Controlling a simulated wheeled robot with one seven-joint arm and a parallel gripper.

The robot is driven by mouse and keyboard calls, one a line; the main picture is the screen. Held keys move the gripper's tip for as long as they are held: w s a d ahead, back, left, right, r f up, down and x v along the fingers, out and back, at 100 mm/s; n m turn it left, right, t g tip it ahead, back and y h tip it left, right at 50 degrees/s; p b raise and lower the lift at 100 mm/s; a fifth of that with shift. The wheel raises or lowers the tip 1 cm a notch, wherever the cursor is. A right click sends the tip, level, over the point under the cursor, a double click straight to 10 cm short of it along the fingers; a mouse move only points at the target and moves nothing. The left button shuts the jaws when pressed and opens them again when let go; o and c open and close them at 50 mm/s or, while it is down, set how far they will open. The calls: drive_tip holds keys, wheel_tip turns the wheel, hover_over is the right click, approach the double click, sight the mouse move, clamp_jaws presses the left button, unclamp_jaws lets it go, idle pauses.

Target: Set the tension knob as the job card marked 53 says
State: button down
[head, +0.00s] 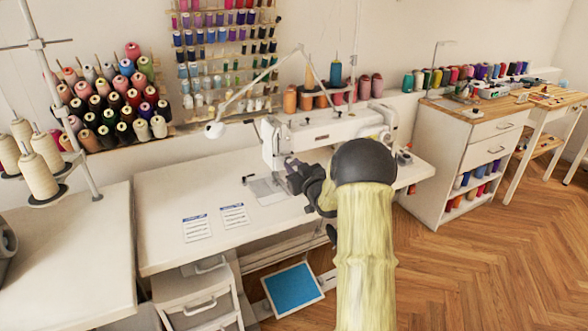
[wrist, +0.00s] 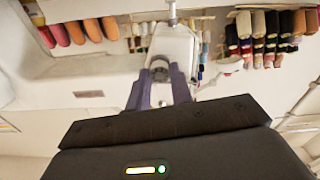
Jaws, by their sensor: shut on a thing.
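The white sewing machine (head: 325,128) stands on the white table at the centre of the head view. My gripper (head: 287,168) reaches its left end, with my arm hiding part of the machine. In the wrist view, my gripper (wrist: 160,82) is shut on a small round grey knob (wrist: 160,66) on the machine's white end face (wrist: 175,45). The knob's marks and setting cannot be read. Two job cards, a left one (head: 197,228) and a right one (head: 234,215), lie flat on the table. Their print is too small to tell which is marked 53.
A white lamp arm (head: 255,85) stretches above the machine. Thread racks (head: 225,45) hang on the wall behind. Spools (head: 318,98) stand behind the machine. A blue pedal (head: 293,288) lies below.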

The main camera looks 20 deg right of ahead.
drive_tip(key=shift+f+n+b, duration=0.2)
drive_tip(key=shift+n+b, duration=7.45)
drive_tip(key=shift+n, duration=0.1)
drive_tip(key=shift+f+n+b, duration=0.15)
drive_tip(key=shift+n+b, duration=7.45)
drive_tip(key=shift+n, duration=0.15)
drive_tip(key=c, duration=1.3)
unclamp_jaws()
drive_tip(key=shift+o, duration=0.3)
drive_tip(key=shift+r, duration=0.15)
